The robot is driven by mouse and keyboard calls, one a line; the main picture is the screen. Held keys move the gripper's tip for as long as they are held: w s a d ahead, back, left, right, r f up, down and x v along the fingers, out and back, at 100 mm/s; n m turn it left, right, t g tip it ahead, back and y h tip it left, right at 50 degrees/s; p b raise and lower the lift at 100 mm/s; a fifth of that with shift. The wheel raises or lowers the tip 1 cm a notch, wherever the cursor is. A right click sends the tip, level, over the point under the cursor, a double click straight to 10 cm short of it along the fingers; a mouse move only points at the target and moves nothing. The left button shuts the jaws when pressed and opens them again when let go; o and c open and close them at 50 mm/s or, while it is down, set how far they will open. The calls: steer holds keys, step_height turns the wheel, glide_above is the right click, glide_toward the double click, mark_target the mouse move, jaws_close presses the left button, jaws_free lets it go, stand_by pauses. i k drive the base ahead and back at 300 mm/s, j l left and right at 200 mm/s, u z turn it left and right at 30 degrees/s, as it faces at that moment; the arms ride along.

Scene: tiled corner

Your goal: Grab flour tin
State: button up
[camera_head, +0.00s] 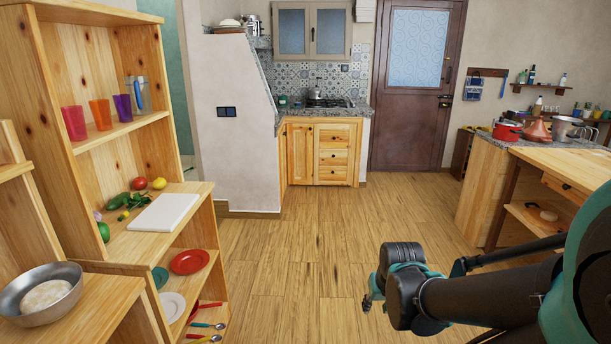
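I cannot make out a flour tin for certain in the head view. My gripper (371,293) is at the lower middle right, over the wooden floor, mostly hidden behind my dark arm's wrist. Only a small part of it shows, so I cannot tell whether it is open or shut. It is apart from the shelf and the counters. A metal bowl (20,297) with a pale mass in it sits on the low shelf at the lower left.
A wooden shelf unit (52,105) with cups, vegetables, a white board (163,212) and plates stands left. A wooden counter (487,172) with pots is at right. Cabinets (320,152) and a stove are at the back. The floor (300,240) between is clear.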

mark_target(281, 101)
steer(key=i+l, duration=0.2)
steer(key=i, duration=2.65)
steer(key=i+l+z, duration=0.1)
steer(key=i, duration=2.8)
